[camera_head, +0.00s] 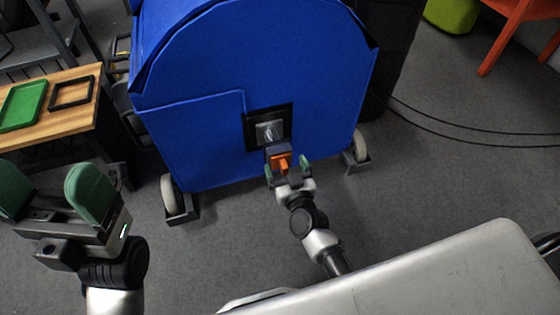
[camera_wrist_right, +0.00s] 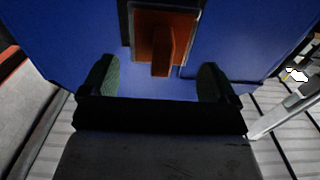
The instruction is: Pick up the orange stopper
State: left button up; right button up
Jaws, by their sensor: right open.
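The orange stopper (camera_head: 281,162) sits at the front of the blue machine (camera_head: 190,75), just below a black square plate with a metal hub (camera_head: 269,131). In the right wrist view the orange stopper (camera_wrist_right: 163,50) shows as a flat orange face with a handle sticking out, in a dark frame. My right gripper (camera_head: 287,169) is open in front of the stopper, with its green-padded fingers apart on either side; in the right wrist view its fingertips (camera_wrist_right: 160,78) flank the handle without visible contact. My left gripper (camera_head: 50,190) is open and empty at the left, away from the machine.
A wooden table (camera_head: 50,124) at the left holds a green tray (camera_head: 22,106) and a black frame (camera_head: 73,93). The blue machine stands on wheels (camera_head: 172,197). Black cables (camera_head: 450,137) lie on the floor at right. An orange chair (camera_head: 510,30) stands at the upper right.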

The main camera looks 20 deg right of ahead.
jog(key=shift+w, duration=1)
jog(key=c, duration=1.1)
jog(key=shift+o, duration=0.2)
